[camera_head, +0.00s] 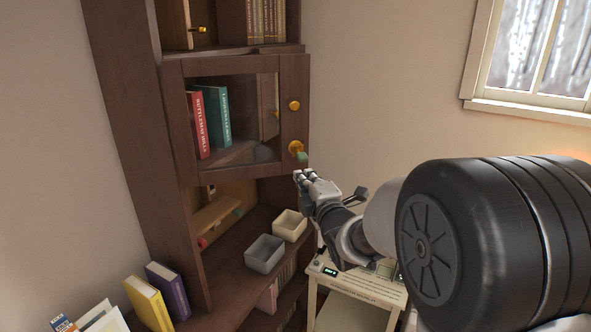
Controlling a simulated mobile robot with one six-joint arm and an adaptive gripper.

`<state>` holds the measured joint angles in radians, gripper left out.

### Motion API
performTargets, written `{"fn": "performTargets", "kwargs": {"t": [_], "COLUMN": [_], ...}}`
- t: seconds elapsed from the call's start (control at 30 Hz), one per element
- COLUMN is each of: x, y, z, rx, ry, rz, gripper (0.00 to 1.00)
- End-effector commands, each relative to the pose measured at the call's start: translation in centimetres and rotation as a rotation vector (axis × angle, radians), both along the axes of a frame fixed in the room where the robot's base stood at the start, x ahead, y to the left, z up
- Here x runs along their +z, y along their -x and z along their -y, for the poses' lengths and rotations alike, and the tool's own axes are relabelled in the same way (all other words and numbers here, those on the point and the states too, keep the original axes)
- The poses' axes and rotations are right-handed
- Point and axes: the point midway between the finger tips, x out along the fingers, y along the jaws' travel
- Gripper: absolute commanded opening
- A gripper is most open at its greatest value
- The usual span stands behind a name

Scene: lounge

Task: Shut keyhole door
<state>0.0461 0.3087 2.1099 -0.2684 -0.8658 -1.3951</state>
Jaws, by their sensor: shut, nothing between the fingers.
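The keyhole door is a dark wooden door (175,120) with a glass pane, in the middle of the tall bookcase. It carries a round brass knob (294,105) and, below it, a brass keyhole plate (294,147) with a green piece (302,158) sticking out, perhaps a key. My gripper (301,175) is shut and empty, just below the green piece at the door's lower right corner. I cannot tell whether it touches the door.
Behind the glass stand a red book (198,125) and a teal book (218,115). On the shelf below are a grey bin (265,254) and a cream bin (290,226). A small pale table (360,287) stands under my arm. A window (530,50) is at upper right.

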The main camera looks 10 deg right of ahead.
Motion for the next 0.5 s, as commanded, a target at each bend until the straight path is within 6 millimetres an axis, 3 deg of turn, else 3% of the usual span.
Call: {"fn": "performTargets", "kwargs": {"t": [0.2,0.5], "x": [0.0,0.0], "y": [-3.4,-4.6], "z": [-0.6,-0.7], "rx": [0.000,0.000], "ry": [0.000,0.000], "rz": [0.000,0.000], "gripper": [0.00,0.00]}}
